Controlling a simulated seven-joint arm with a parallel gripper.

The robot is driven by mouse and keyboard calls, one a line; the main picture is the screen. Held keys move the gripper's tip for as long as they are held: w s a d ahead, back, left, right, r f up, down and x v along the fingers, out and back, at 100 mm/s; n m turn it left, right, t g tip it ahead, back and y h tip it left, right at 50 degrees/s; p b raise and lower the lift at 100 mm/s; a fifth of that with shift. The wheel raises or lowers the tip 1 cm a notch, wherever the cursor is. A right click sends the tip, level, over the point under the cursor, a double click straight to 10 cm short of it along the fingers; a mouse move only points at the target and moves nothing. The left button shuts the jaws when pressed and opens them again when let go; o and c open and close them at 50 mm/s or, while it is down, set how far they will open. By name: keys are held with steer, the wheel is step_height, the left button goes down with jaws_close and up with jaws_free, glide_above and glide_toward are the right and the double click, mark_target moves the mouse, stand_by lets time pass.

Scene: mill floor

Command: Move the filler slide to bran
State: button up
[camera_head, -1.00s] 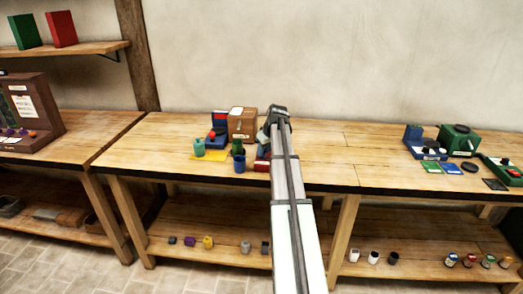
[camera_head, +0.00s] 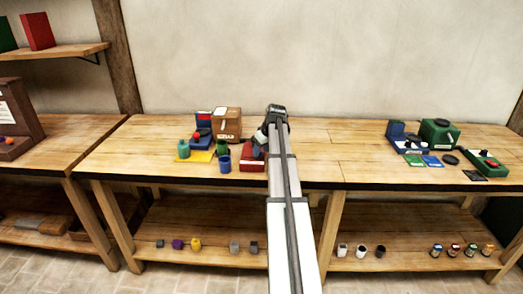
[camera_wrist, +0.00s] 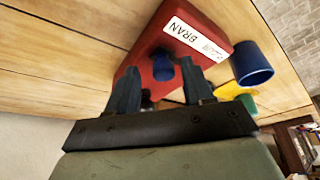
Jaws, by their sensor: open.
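A red box (camera_wrist: 165,40) with a white label (camera_wrist: 197,38) fills the top middle of the wrist view. The label reads BRAN at one end, with a smaller, hard-to-read word beside it. A blue knob (camera_wrist: 163,69) stands on the red box. My gripper (camera_wrist: 160,78) is open, its two dark fingers on either side of the knob in the picture; I cannot tell whether they touch it. In the head view the red box (camera_head: 251,163) sits on the table, partly behind my arm. My fingertips are hidden there.
A blue cup (camera_wrist: 251,62) stands close beside the red box. Green machines (camera_head: 440,133) stand far right. The table between is clear.

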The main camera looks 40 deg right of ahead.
steer(key=v, duration=1.3)
steer(key=shift+s+r, duration=0.15)
steer(key=shift+r, duration=0.15)
steer(key=shift+a, duration=0.1)
steer(key=w+a+f+g+y, duration=0.1)
steer(key=w+a+f, duration=0.3)
steer(key=a+f, duration=0.8)
steer(key=s+a+f+g+y, duration=0.1)
steer(key=s+a+f+g, duration=0.15)
steer(key=a+f, duration=0.95)
steer(key=s+a+f+g, duration=0.1)
steer(key=s+a+f, duration=0.3)
steer(key=a+f, duration=0.85)
steer(key=s+a+f+g, duration=0.25)
steer(key=s+f, duration=0.45)
steer(key=f, duration=0.5)
steer(key=s+a+f+g, duration=0.1)
steer(key=s+a+f, duration=0.2)
steer(key=s, duration=0.7)
steer(key=s+a+f+g+h, duration=0.1)
steer(key=s+a+f, duration=0.3)
steer(key=s, duration=0.6)
steer(key=s+a+f+g+h, duration=0.1)
steer(key=s+a+f+g, duration=0.1)
steer(key=s+a+f, duration=0.2)
steer(key=s+f, duration=0.3)
steer(key=s, duration=0.4)
steer(key=shift+f, duration=0.4)
